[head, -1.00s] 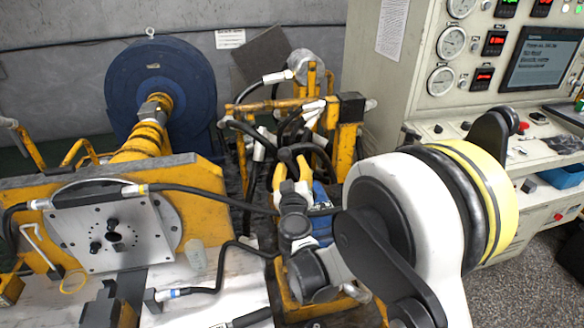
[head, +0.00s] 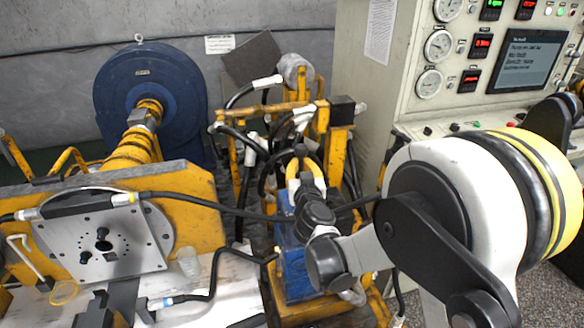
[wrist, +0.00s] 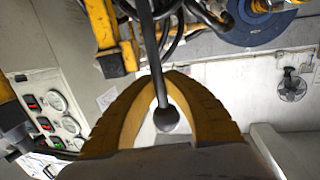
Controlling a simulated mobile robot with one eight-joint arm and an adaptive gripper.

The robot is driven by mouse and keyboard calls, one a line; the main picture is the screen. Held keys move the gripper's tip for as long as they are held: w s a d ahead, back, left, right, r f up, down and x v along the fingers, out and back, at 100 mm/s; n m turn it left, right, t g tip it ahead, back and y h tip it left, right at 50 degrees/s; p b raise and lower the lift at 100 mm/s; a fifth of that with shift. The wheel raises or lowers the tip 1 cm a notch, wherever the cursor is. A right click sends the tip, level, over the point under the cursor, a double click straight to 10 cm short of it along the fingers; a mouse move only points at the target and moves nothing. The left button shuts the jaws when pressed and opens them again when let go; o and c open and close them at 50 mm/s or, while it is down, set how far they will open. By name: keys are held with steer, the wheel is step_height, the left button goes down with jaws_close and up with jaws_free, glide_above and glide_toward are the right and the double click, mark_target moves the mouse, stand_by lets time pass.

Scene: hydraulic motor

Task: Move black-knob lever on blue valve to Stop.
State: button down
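In the wrist view a black lever (wrist: 156,55) with a round black knob (wrist: 167,119) runs down between the two yellow fingers of my gripper (wrist: 168,76). The fingers converge around the lever shaft, and the knob sits inside them near the palm. In the head view my gripper (head: 303,160) is at the hydraulic stand, above a blue body (head: 298,268), which looks like the blue valve. My own wrist hides part of it. No Stop marking is legible.
A yellow frame (head: 338,150) with black hoses stands close behind and beside my gripper. A grey control cabinet (head: 385,95) with gauges is at the right. A blue round motor housing (head: 160,85) and a silver flange plate (head: 100,245) are at the left.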

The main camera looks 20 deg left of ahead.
steer(key=shift+d, duration=0.1)
steer(key=c, duration=1.4)
jaws_free()
steer(key=shift+c, duration=0.2)
steer(key=v, duration=1.2)
steer(key=shift+r, duration=0.1)
